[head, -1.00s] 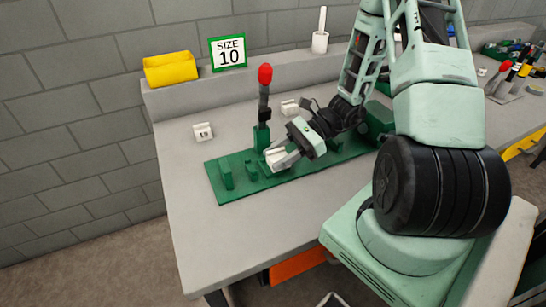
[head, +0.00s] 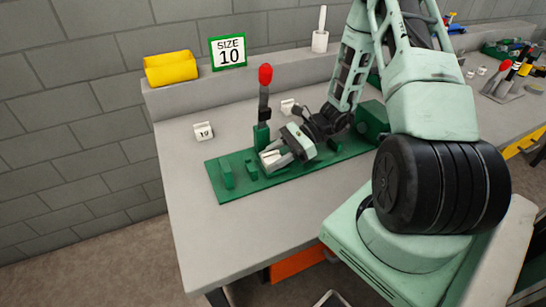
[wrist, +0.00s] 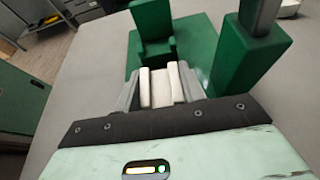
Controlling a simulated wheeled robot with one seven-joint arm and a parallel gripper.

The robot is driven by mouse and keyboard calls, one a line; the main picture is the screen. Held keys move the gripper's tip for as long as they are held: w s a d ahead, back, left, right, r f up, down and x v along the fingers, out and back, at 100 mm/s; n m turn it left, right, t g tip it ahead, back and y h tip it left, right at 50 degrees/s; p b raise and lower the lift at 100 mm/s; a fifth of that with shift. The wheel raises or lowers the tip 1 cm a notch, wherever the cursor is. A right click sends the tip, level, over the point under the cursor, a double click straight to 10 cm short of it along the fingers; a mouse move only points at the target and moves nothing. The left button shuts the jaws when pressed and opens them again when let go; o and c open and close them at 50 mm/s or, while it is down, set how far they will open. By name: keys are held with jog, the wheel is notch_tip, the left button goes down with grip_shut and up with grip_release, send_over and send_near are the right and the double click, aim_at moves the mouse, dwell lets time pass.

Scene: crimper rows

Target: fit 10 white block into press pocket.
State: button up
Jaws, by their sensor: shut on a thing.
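My gripper (head: 272,158) is low over the green press (head: 238,193) on the bench, just in front of the post with the red-knobbed lever (head: 264,95). In the wrist view my gripper (wrist: 163,85) is shut on a white block (wrist: 163,87), held between its two fingers. Ahead of the fingertips is a green pocket-like holder (wrist: 155,50) with a raised back. I cannot tell whether the block touches it. The block's number is not visible.
A white block with a dark number (head: 203,131) sits left of the press. Another white block (head: 288,106) sits behind it. The front left bench is clear.

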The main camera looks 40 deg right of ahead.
jog(key=o, duration=1)
jog(key=shift+f, duration=0.2)
jog(key=shift+s, duration=0.1)
jog(key=shift+f, duration=0.1)
jog(key=shift+s, duration=0.1)
jog(key=shift+r, duration=0.3)
jog(key=v, duration=0.6)
jog(key=b+v, duration=0.1)
jog(key=v, duration=0.5)
jog(key=shift+w+r, duration=0.15)
jog(key=shift+w, duration=0.05)
